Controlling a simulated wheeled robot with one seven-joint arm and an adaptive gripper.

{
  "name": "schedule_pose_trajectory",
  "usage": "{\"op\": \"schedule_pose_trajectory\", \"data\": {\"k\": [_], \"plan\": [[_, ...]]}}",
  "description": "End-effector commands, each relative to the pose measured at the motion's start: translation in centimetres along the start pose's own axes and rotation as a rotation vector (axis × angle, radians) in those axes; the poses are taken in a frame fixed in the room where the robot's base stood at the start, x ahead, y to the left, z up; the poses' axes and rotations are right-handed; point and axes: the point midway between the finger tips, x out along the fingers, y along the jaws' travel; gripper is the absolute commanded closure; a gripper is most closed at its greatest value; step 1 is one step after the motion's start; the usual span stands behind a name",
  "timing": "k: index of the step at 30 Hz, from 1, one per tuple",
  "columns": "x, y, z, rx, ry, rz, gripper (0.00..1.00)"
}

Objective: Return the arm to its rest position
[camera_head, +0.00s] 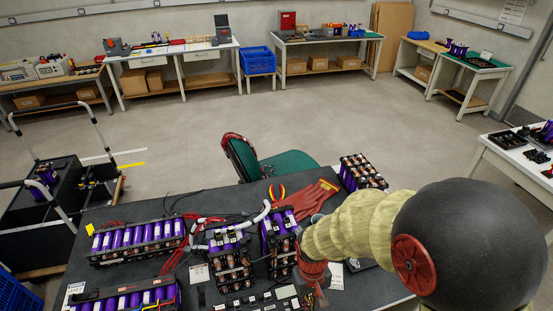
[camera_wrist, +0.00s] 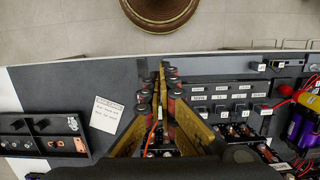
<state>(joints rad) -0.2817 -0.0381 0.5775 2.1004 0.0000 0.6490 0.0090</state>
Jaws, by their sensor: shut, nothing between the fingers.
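My arm (camera_head: 350,228) reaches from the lower right over the dark worktable (camera_head: 150,207). My gripper (camera_wrist: 161,75) shows in the wrist view with its two yellowish fingers brought together at the tips, empty. A black tray (camera_wrist: 20,146) with copper busbars (camera_wrist: 81,145) lies left of the fingers. In the head view the fingertips cannot be made out clearly below the arm.
Purple-celled battery modules (camera_head: 137,239) crowd the worktable. Red gloves (camera_head: 308,199) lie near its far edge. A green chair (camera_head: 290,163) stands behind it. A labelled grey panel (camera_wrist: 208,88) is right of the fingers. The floor (camera_head: 200,110) beyond is open.

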Motion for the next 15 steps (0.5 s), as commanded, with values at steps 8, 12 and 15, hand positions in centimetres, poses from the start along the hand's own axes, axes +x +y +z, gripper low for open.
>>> {"op": "schedule_pose_trajectory", "data": {"k": [8, 12, 15], "plan": [[-10.2, 2.4, 3.9, 0.069, 0.129, -0.007, 1.0], [-15.1, 3.8, 6.6, 0.117, 0.238, -0.005, 1.0], [-18.2, 4.7, 8.5, 0.155, 0.331, 0.002, 1.0]]}}
